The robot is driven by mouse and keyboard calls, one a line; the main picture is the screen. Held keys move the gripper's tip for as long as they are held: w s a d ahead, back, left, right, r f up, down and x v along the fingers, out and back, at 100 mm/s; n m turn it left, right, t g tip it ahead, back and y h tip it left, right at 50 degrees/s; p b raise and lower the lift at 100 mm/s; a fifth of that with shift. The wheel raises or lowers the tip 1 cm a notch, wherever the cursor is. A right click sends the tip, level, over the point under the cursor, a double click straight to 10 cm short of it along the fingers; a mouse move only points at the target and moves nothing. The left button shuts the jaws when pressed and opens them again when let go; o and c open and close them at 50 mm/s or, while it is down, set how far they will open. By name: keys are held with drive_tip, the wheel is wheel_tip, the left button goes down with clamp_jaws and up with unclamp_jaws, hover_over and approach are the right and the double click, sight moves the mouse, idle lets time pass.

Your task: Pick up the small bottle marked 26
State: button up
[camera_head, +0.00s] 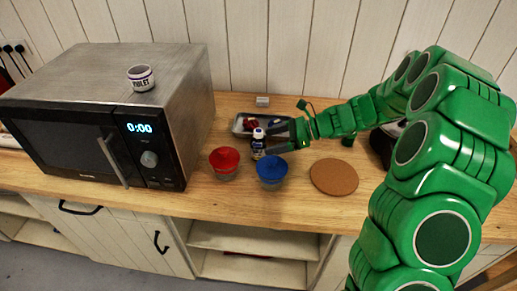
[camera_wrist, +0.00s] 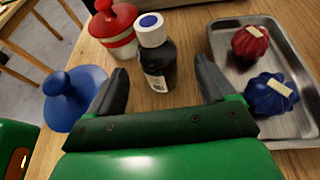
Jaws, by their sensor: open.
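A small dark bottle (camera_head: 258,146) with a white cap and blue top stands upright on the wooden counter, behind the red and blue lidded jars. In the wrist view the bottle (camera_wrist: 155,62) stands ahead of my gripper, roughly between the lines of the two fingers. Its white label faces partly towards the camera, but I cannot read a number on it. My gripper (camera_head: 271,140) reaches in from the right, low over the counter. In the wrist view my gripper (camera_wrist: 161,72) is open, with nothing held between its fingers.
A red-lidded jar (camera_head: 224,160) and a blue-lidded jar (camera_head: 270,171) stand in front of the bottle. A metal tray (camera_wrist: 299,122) with red and blue bundles lies beside it. A microwave (camera_head: 190,75) with a cup (camera_head: 141,79) fills the left. A round cork mat (camera_head: 334,177) lies right.

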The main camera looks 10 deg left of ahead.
sight(254, 143)
drive_tip(key=shift+f+x, duration=0.2)
drive_tip(key=shift+x, duration=3.3)
drive_tip(key=shift+d, duration=0.15)
drive_tip(key=c, duration=1.1)
drive_tip(key=shift+r, duration=0.65)
drive_tip(key=s+r, duration=0.1)
drive_tip(key=r, duration=0.1)
drive_tip(key=s+d+r, duration=0.1)
drive_tip(key=s+r, duration=0.1)
drive_tip(key=r, duration=0.1)
drive_tip(key=s+r, duration=0.1)
drive_tip(key=r, duration=0.1)
drive_tip(key=shift+s+d+r, duration=0.15)
drive_tip(key=shift+d, duration=0.2)
drive_tip(key=s+d+r, duration=0.1)
drive_tip(key=s, duration=0.1)
drive_tip(key=s+d+r, duration=0.1)
drive_tip(key=s, duration=0.1)
drive_tip(key=s+d+r, duration=0.1)
drive_tip(key=s, duration=0.2)
drive_tip(key=shift+s+r, duration=0.1)
drive_tip(key=shift+r, duration=0.3)
drive_tip(key=shift+s+d+r, duration=0.15)
drive_tip(key=shift+s, duration=0.25)
drive_tip(key=shift+s+d+r, duration=0.15)
drive_tip(key=shift+s+r, duration=0.05)
drive_tip(key=shift+s, duration=0.15)
